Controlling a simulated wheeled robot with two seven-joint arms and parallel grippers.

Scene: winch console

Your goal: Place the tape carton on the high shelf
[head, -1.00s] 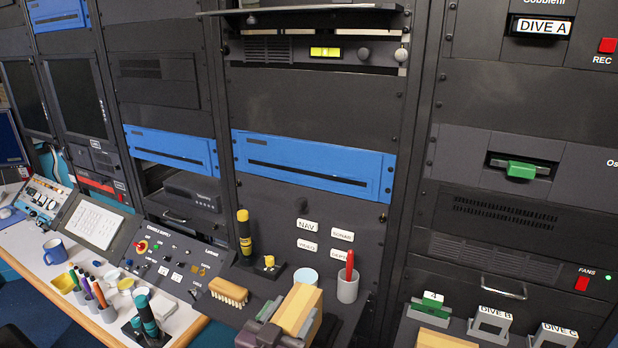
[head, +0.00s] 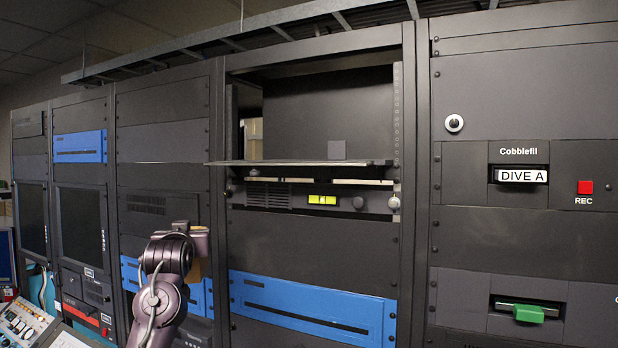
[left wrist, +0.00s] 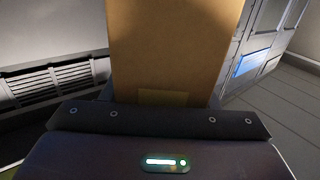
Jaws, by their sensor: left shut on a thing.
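The tape carton (left wrist: 170,50) is a plain tan box filling the upper middle of the left wrist view. My left gripper (left wrist: 160,118) is shut on it. In the head view my left gripper (head: 183,236) is raised in front of the racks, left of and below the high shelf. Only a tan part of the carton (head: 203,240) shows there; the arm hides the rest. The high shelf (head: 300,163) is a thin dark ledge in the open bay of the middle rack. My right gripper is not in view.
Rack posts flank the bay. A unit with a yellow-green display (head: 322,200) sits below.

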